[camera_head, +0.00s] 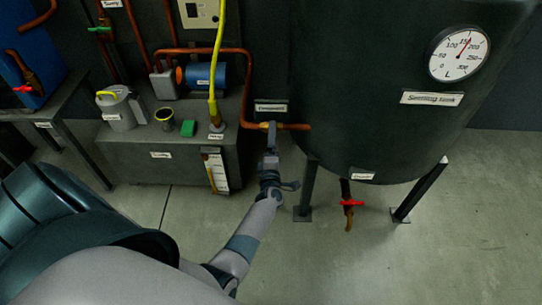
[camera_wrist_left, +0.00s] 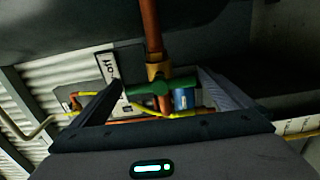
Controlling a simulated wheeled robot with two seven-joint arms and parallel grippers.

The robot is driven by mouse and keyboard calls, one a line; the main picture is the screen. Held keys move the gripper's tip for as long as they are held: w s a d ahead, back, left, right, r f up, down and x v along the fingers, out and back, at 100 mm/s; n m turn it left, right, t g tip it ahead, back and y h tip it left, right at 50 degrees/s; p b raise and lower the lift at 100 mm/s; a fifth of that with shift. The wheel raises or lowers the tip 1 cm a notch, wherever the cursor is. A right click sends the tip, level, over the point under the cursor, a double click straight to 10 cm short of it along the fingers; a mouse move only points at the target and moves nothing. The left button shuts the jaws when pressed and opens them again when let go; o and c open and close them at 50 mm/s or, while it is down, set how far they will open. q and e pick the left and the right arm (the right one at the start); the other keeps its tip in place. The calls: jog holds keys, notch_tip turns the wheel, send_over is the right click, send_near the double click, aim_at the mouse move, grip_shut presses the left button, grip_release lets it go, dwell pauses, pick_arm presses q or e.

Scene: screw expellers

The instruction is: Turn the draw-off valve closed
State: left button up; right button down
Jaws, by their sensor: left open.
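A valve with a green handle (camera_wrist_left: 148,88) and a brass body (camera_wrist_left: 157,70) sits on a copper pipe (camera_wrist_left: 150,28) in the left wrist view. A white label ending in "off" (camera_wrist_left: 107,67) is beside it. The handle lies crosswise to the pipe. My left gripper (camera_wrist_left: 160,78) is open, with one finger on each side of the handle. I cannot tell whether either finger touches it. In the head view my left gripper (camera_head: 270,132) reaches the copper pipe (camera_head: 293,126) where it joins the dark tank (camera_head: 385,90), largely hiding the valve. My right gripper is not in view.
A red-handled valve (camera_head: 351,203) hangs under the tank between metal legs (camera_head: 307,190). The floor in front is clear.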

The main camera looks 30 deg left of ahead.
pick_arm(q)
jog(key=p+v, duration=0.3)
jog(key=v, duration=1.3)
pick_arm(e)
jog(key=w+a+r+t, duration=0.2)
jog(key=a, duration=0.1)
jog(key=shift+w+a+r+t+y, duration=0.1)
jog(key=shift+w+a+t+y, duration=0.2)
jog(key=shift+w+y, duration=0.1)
pick_arm(q)
jog(key=s+d+f+m+g+h, duration=0.2)
jog(key=s+d+f+m+h, duration=0.3)
jog(key=d+f+m+h, duration=0.65)
jog(key=s+d+f+m+g, duration=0.2)
jog(key=s+f+m+g, duration=0.5)
jog(key=s+f+m, duration=0.8)
jog(key=s+f+y, duration=0.1)
jog(key=s+f, duration=0.2)
jog(key=s, duration=0.1)
jog(key=shift+s, duration=0.25)
jog(key=shift+d+r, duration=0.1)
